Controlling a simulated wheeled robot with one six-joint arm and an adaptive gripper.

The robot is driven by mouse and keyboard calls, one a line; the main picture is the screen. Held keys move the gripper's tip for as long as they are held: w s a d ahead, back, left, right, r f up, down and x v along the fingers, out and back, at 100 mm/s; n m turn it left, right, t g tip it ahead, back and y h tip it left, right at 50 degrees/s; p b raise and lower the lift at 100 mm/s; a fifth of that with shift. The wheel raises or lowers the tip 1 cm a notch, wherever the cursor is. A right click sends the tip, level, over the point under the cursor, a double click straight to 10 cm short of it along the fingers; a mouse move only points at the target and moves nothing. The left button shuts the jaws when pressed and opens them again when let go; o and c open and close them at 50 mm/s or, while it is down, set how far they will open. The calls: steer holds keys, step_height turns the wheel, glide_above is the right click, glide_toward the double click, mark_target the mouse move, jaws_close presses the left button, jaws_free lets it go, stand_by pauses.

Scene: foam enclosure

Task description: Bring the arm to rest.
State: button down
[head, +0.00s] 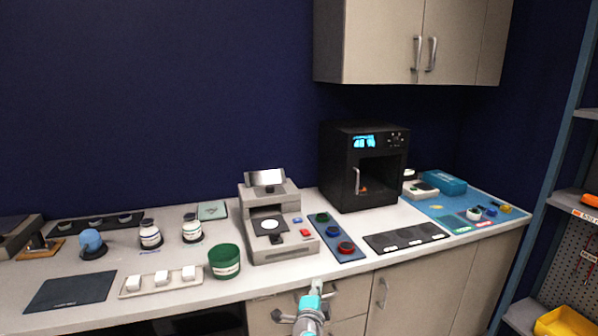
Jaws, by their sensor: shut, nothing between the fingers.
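My gripper (316,285) shows at the bottom centre of the head view, in front of the counter's front edge. Its fingers look shut, with nothing seen between them. A teal band and a grey wrist part of my arm show just below it. Most of the arm is out of the frame. The gripper appears apart from the objects on the counter (205,287); whether it touches the counter edge I cannot tell.
Near the gripper stand a grey machine (277,222), a green cup (224,262) and a blue strip with coloured buttons (337,238). A black oven-like box (365,165) stands behind. Drawers (345,300) lie below the counter. A shelf rack (565,150) stands right.

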steer(key=s+d+f+n+g+y, duration=0.15)
steer(key=s+d+f+n, duration=0.25)
steer(key=s+f, duration=0.65)
steer(key=s+d+f+n+y, duration=0.3)
steer(key=s+f, duration=0.4)
steer(key=s, duration=0.6)
steer(key=s+d+f+n, duration=0.1)
steer(key=s+d+n, duration=0.1)
steer(key=s, duration=0.8)
steer(key=s+d+n, duration=0.2)
steer(key=s+n, duration=0.1)
steer(key=s, duration=0.6)
steer(key=s+r+n, duration=0.1)
steer(key=s+r, duration=0.4)
steer(key=s, duration=0.2)
steer(key=s+d+r+n+h, duration=0.1)
steer(key=s+r+n, duration=0.1)
steer(key=s+r, duration=0.3)
steer(key=s+d+r+n, duration=0.1)
steer(key=s+r, duration=0.4)
steer(key=s, duration=0.6)
steer(key=shift+s+d+n, duration=0.25)
steer(key=shift+n, duration=0.35)
